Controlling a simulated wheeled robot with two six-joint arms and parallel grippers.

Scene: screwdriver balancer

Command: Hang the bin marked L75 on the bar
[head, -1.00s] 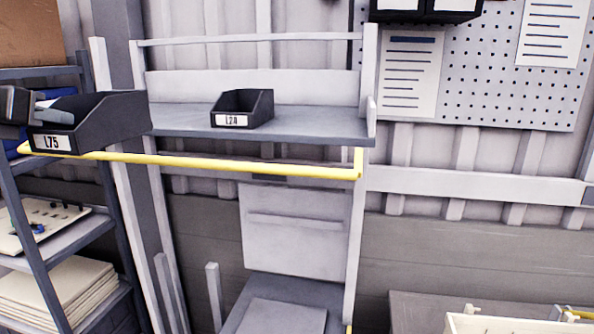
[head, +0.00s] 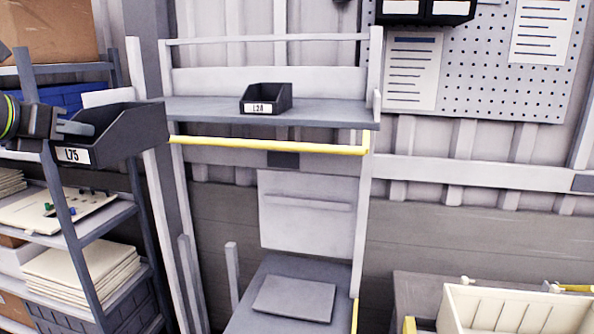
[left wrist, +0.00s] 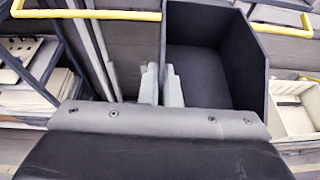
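The black bin marked L75 (head: 128,135) is at the left in the head view, with its white label facing me. My left gripper (head: 78,130) is shut on the bin's left wall and holds it in the air. In the left wrist view the two fingers (left wrist: 161,86) straddle that wall, and the open bin (left wrist: 200,55) extends to the right. The bar also shows at the top of the left wrist view (left wrist: 90,14). My right gripper is not in view.
A smaller black bin (head: 265,99), its label seemingly L24, stands on the grey shelf (head: 335,116). A rack (head: 105,222) with boards and boxes is at the left. A cream crate (head: 505,312) sits at lower right. The stretch before the bar right of the held bin is clear.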

